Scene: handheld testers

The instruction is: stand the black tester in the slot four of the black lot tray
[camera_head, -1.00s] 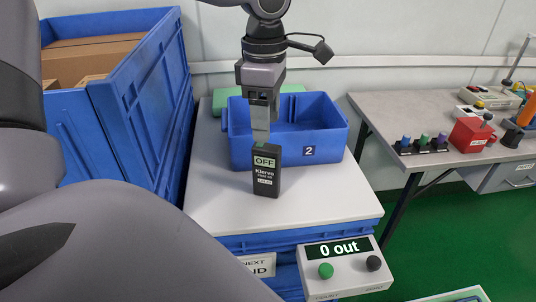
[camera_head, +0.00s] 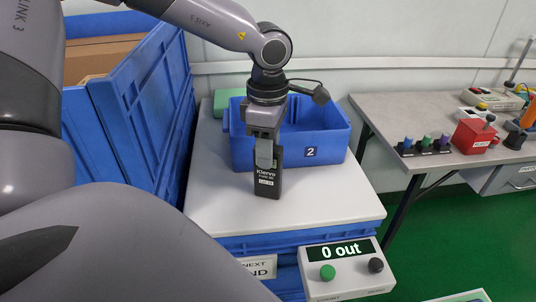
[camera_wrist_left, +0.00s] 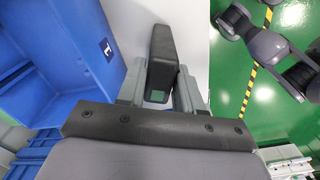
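The black tester (camera_head: 267,184) stands upright on the white tabletop, in front of the blue bin. My left gripper (camera_head: 266,158) is lowered over its upper part, and a finger covers its OFF display in the head view. In the left wrist view the tester (camera_wrist_left: 160,52) lies between the two fingers of my left gripper (camera_wrist_left: 160,80). The fingers are very close to its sides; I cannot tell whether they press on it. My right gripper is not in view. I cannot make out the black lot tray in these frames.
A blue bin marked 2 (camera_head: 328,133) stands right behind the tester. A tall blue crate with cardboard boxes (camera_head: 125,115) is at left. A box reading "0 out" (camera_head: 345,276) with two buttons is at the front. A grey bench (camera_head: 395,104) holds other items at right.

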